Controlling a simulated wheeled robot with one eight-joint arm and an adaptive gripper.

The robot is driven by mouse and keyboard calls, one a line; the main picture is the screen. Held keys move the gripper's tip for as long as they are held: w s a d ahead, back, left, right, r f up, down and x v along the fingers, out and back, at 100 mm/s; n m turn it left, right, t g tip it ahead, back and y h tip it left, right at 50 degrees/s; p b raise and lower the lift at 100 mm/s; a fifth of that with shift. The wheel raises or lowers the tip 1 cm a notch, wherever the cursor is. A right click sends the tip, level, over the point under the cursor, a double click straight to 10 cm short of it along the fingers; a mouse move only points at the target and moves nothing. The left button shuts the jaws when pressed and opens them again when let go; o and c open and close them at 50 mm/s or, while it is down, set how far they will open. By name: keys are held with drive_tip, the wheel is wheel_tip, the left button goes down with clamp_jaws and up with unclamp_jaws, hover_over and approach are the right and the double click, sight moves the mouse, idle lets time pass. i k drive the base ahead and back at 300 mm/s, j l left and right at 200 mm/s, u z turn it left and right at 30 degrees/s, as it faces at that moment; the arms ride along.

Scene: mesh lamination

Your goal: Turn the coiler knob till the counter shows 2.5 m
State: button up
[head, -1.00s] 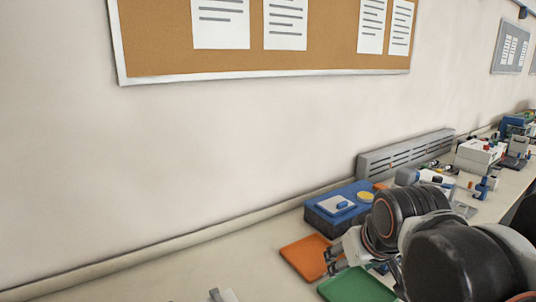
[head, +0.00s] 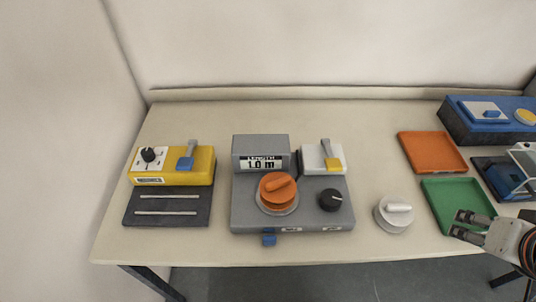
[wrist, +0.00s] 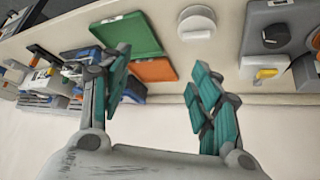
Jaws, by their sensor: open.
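The grey coiler unit (head: 292,218) stands on the bench in the head view. Its counter display (head: 262,164) reads LENGTH 1.0 m. An orange round piece with a raised grip bar (head: 278,192) sits on its front left. A smaller black knob (head: 331,199) sits to the right of it. Both show at the upper right of the wrist view, the black knob (wrist: 277,35) whole and the orange piece cut by the frame edge. My gripper (head: 461,225) is open and empty, over the green tray's front edge in the head view, well right of the coiler and apart from it.
A white round handle piece (head: 394,214) lies between coiler and gripper. Green (head: 455,203) and orange (head: 432,152) trays and a blue box (head: 490,125) are at right. A yellow unit (head: 172,166) stands left. The bench behind the coiler is clear.

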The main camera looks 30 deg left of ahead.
sight(331, 199)
drive_tip(key=k+j, duration=0.15)
drive_tip(key=j, duration=0.25)
drive_tip(key=k+j, duration=0.1)
drive_tip(key=j, duration=0.3)
drive_tip(key=k+j+z, duration=0.1)
drive_tip(key=j, duration=0.3)
drive_tip(key=k+j, duration=0.2)
drive_tip(key=j, duration=0.15)
